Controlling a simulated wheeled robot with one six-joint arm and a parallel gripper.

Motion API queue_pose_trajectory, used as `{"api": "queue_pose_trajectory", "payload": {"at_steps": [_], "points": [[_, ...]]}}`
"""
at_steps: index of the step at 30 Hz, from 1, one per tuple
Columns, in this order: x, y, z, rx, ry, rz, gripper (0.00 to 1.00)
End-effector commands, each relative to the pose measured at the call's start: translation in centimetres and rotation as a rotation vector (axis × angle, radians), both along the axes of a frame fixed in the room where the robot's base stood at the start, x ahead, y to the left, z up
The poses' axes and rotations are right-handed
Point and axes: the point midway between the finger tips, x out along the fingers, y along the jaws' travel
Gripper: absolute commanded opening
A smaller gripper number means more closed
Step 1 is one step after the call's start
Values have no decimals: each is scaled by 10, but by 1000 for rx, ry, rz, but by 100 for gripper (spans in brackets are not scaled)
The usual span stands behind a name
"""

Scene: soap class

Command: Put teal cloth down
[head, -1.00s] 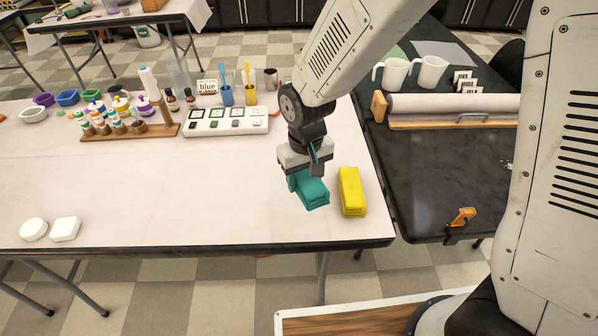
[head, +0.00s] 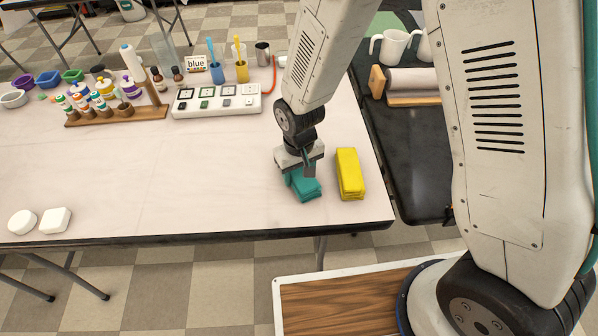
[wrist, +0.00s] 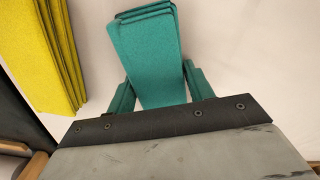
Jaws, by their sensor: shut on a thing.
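The teal cloth (head: 303,187) is a folded stack at the right part of the white table, just left of the yellow cloth. My gripper (head: 300,176) is shut on it from above. In the wrist view the teal cloth (wrist: 148,50) runs out from between the two fingers, which also look teal. Its lower side is close to the tabletop, but I cannot tell whether it touches. The end of the cloth inside the gripper is hidden.
A folded yellow cloth (head: 349,173) lies just right of the teal one, a small gap apart. White soap pieces (head: 55,220) lie at the front left. A switch panel (head: 216,100) and paint bottles stand behind. The middle of the white table (head: 170,180) is clear.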

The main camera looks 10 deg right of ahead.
Motion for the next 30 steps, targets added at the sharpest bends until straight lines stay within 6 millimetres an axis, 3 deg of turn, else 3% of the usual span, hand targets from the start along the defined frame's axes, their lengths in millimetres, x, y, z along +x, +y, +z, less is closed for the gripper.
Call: {"api": "queue_pose_trajectory", "payload": {"at_steps": [12, 13, 15, 26, 30], "points": [[0, 0, -7, 0, 0, 0, 23], [0, 0, -7, 0, 0, 0, 55], [0, 0, -7, 0, 0, 0, 74], [-1, -1, -6, -1, 2, -1, 74], [0, 0, 8, 1, -2, -1, 74]]}}
